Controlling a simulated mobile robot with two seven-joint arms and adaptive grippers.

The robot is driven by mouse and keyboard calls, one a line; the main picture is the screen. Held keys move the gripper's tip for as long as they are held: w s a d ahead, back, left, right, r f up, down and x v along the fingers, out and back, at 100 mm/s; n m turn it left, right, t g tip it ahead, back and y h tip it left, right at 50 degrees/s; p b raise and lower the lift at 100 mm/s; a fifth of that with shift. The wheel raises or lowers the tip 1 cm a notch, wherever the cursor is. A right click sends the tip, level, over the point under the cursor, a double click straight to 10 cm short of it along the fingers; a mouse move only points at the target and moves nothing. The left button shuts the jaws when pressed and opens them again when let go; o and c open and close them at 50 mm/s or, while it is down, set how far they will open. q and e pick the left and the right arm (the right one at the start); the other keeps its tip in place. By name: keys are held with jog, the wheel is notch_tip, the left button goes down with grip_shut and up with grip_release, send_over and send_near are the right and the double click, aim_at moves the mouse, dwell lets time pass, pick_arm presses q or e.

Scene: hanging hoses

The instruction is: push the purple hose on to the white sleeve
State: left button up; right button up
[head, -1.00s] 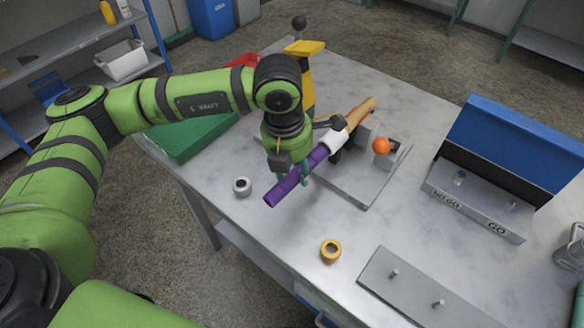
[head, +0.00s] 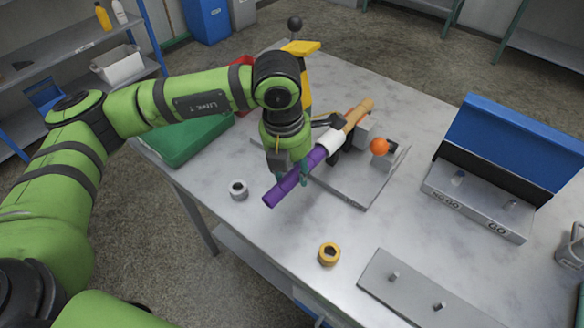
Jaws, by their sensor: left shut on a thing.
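The purple hose (head: 281,191) is a short straight tube that points up and to the right in the head view. A tan hose (head: 358,114) continues from the sleeve's far end. The sleeve sits at a grey fixture (head: 350,185) with dark clamp parts. My right gripper is not in view.
An orange ball knob (head: 380,147) stands right of the sleeve. A yellow ring (head: 329,254) and a grey ring (head: 238,189) lie on the table. A blue-backed GO gauge stand (head: 475,205), a pegged plate (head: 415,290) and a green tray (head: 190,150) surround the fixture.

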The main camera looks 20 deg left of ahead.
pick_arm(q)
jog(key=shift+b, duration=0.35)
dwell(0.4)
jog(key=shift+w+d+r+b, duration=0.1)
jog(key=shift+w+d+b, duration=0.1)
jog(key=shift+w+b, duration=0.15)
dwell(0.7)
dwell(0.4)
jog(key=shift+b, duration=0.3)
jog(key=shift+w+d+b, duration=0.35)
jog(key=shift+w+b, duration=0.15)
jog(key=shift+w, duration=0.2)
dwell(0.8)
jog(key=shift+w+r, duration=0.15)
jog(key=o, duration=1.2)
jog(key=shift+c, duration=0.2)
jog(key=shift+o, duration=0.4)
jog(key=shift+w+d, duration=0.1)
